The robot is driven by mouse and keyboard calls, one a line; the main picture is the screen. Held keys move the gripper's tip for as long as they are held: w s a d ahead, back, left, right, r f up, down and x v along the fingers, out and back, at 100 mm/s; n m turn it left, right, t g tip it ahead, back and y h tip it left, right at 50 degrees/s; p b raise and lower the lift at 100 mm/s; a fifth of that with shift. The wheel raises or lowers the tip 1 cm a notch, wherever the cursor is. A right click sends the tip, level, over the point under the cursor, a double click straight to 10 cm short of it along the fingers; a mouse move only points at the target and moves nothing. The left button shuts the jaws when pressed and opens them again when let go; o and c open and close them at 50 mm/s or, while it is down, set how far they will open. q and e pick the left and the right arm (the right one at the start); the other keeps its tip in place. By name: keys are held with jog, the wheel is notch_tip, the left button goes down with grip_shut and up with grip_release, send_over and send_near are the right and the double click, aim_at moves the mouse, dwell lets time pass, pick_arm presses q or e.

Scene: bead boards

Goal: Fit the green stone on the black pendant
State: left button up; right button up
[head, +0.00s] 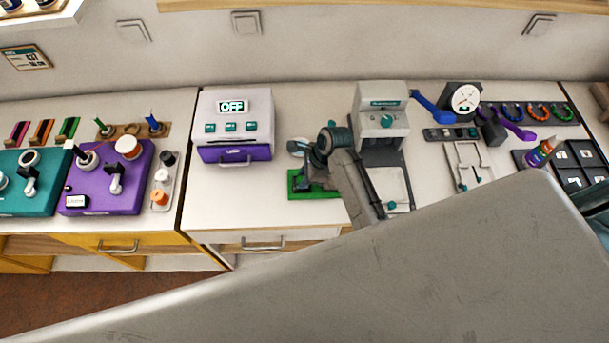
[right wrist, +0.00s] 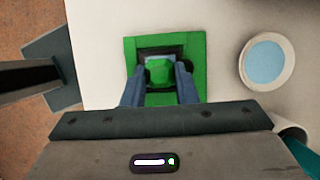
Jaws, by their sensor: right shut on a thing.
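The green stone (right wrist: 159,73) is between the two blue-grey fingers of my right gripper (right wrist: 159,78), which is shut on it. The stone is over the black pendant (right wrist: 176,51), a dark square frame with a pale blue patch showing behind the stone. Whether the stone touches the pendant or hovers above it, I cannot tell. The pendant lies on a green board (right wrist: 198,68). In the head view, my right gripper (head: 312,170) points down over the green board (head: 298,192) and mostly hides the pendant and stone. My left gripper is not in view.
A white round dish with a blue inside (right wrist: 268,62) stands close beside the green board. A purple-and-white box reading OFF (head: 235,125) is to the left, and a grey press (head: 381,112) to the right. Bare white tabletop (head: 235,200) lies left of the board.

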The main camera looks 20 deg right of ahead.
jog(key=shift+f, duration=0.15)
dwell(0.3)
jog(key=o, duration=1.4)
jog(key=shift+o, duration=0.2)
jog(key=shift+r, duration=3.5)
